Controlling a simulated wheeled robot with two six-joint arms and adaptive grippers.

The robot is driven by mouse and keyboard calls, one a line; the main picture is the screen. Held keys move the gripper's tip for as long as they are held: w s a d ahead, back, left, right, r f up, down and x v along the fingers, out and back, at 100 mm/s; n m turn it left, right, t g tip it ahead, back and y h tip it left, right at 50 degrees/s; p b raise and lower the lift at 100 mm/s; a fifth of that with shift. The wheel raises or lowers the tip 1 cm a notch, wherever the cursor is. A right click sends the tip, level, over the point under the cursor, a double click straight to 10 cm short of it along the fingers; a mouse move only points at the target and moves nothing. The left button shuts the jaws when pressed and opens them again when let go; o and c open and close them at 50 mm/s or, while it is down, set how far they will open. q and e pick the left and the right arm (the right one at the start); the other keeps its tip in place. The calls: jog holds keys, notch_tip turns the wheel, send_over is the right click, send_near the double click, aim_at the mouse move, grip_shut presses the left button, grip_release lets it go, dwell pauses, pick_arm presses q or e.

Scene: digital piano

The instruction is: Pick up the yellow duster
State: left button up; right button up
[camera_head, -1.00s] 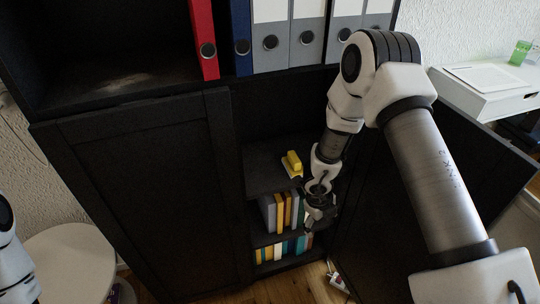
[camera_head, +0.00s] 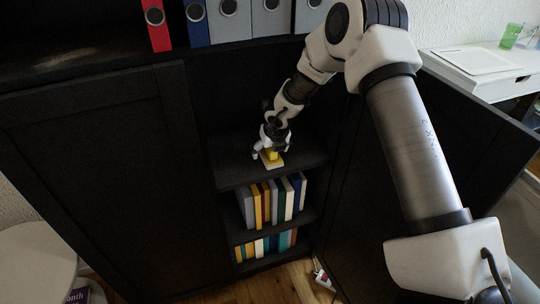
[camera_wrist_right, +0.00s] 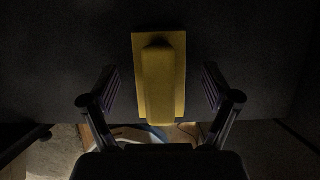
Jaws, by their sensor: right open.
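The yellow duster (camera_head: 273,157) sits on the dark cabinet's upper inner shelf (camera_head: 235,172). It has a flat base and a raised yellow block on top. In the right wrist view the duster (camera_wrist_right: 159,80) lies upright in the middle, between my two fingers. My right gripper (camera_head: 270,155) is at the duster and partly hides it in the head view. In the right wrist view the gripper (camera_wrist_right: 160,95) is open, with a gap on each side of the duster. My left gripper does not show.
Books (camera_head: 272,200) stand on the shelf below, with more books (camera_head: 265,246) on the lowest one. A closed cabinet door (camera_head: 110,180) is to the left and an open door (camera_head: 420,150) to the right. Binders (camera_head: 235,22) stand above.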

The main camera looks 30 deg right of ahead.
jog(key=shift+w+f, duration=0.15)
jog(key=c, duration=1.3)
